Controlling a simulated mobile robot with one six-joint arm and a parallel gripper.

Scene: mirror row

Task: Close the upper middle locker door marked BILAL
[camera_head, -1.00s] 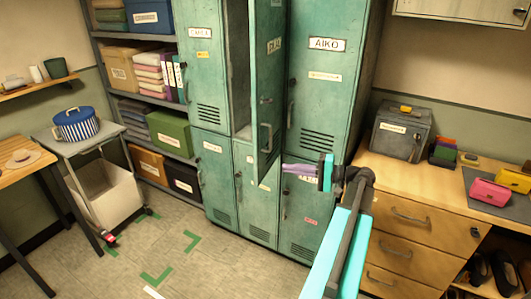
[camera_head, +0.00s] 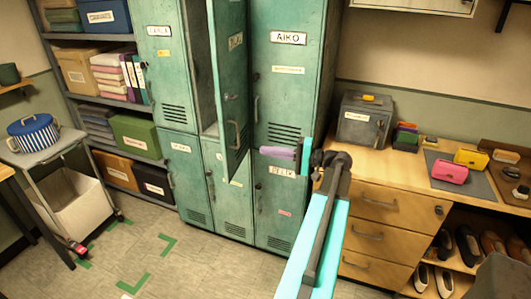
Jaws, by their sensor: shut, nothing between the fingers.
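The upper middle locker door (camera_head: 234,75) is green and stands open, swung out toward me, so I see it at a steep angle. Its name plate is too slanted to read clearly. A strip of the open locker's inside (camera_head: 203,60) shows to the left of the door. My gripper (camera_head: 264,152) is shut and empty. It points left, with its tip just right of the door's lower edge, near the door handle. I cannot tell whether the tip touches the door.
The upper right locker marked AIKO (camera_head: 289,90) is shut, as is the upper left locker (camera_head: 164,80). A wooden desk (camera_head: 380,165) with drawers and a grey box (camera_head: 364,118) stands on the right. A shelf unit (camera_head: 125,105) and a cart (camera_head: 65,190) stand at left. Open floor lies in front.

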